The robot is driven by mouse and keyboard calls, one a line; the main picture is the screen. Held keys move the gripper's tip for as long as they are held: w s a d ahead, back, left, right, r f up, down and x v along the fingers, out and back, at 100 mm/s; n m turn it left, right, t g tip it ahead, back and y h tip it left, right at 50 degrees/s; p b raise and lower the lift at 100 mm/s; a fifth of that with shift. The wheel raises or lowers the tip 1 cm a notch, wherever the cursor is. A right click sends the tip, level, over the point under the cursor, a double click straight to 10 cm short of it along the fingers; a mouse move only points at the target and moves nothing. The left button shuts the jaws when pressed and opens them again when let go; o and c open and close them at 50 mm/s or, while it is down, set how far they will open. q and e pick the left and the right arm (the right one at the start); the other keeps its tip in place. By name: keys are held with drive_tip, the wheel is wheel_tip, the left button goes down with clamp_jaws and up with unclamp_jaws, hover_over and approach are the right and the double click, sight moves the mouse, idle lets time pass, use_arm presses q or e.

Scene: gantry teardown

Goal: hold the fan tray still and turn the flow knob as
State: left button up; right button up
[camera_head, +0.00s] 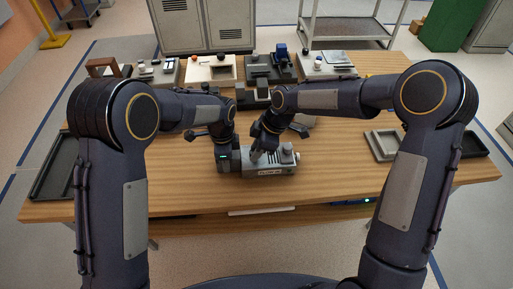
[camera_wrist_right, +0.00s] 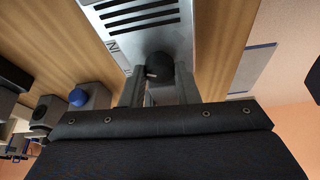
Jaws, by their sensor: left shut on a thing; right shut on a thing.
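The fan tray (camera_head: 272,171) is a grey box with dark slots and a label on its front, lying on the wooden table in front of me. My left gripper (camera_head: 237,160) is shut on its left end. My right gripper (camera_head: 259,153) comes down onto its top from above. In the right wrist view, the slotted top of the tray (camera_wrist_right: 150,24) shows, and my right gripper (camera_wrist_right: 160,88) is shut around a round black knob (camera_wrist_right: 159,66), the flow knob. In the head view that knob is hidden by the fingers. Any pointer or mark on the knob is not readable.
Several devices with knobs stand along the table's back edge, among them a white box (camera_head: 210,73) and one with a blue part (camera_head: 281,51). A black tray (camera_head: 57,166) lies at the left, a light grey tray (camera_head: 381,145) at the right. The front table strip is mostly clear.

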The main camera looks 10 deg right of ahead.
drive_tip(key=m+t, duration=0.1)
drive_tip(key=m, duration=0.2)
drive_tip(key=m+t, duration=0.1)
drive_tip(key=m, duration=0.2)
drive_tip(key=shift+s+a+h, duration=0.1)
drive_tip(key=shift+s+h, duration=0.05)
drive_tip(key=shift+h, duration=0.25)
idle(0.3)
drive_tip(key=o, duration=1)
drive_tip(key=shift+r, duration=0.1)
drive_tip(key=v, duration=1.2)
drive_tip(key=shift+s, duration=0.1)
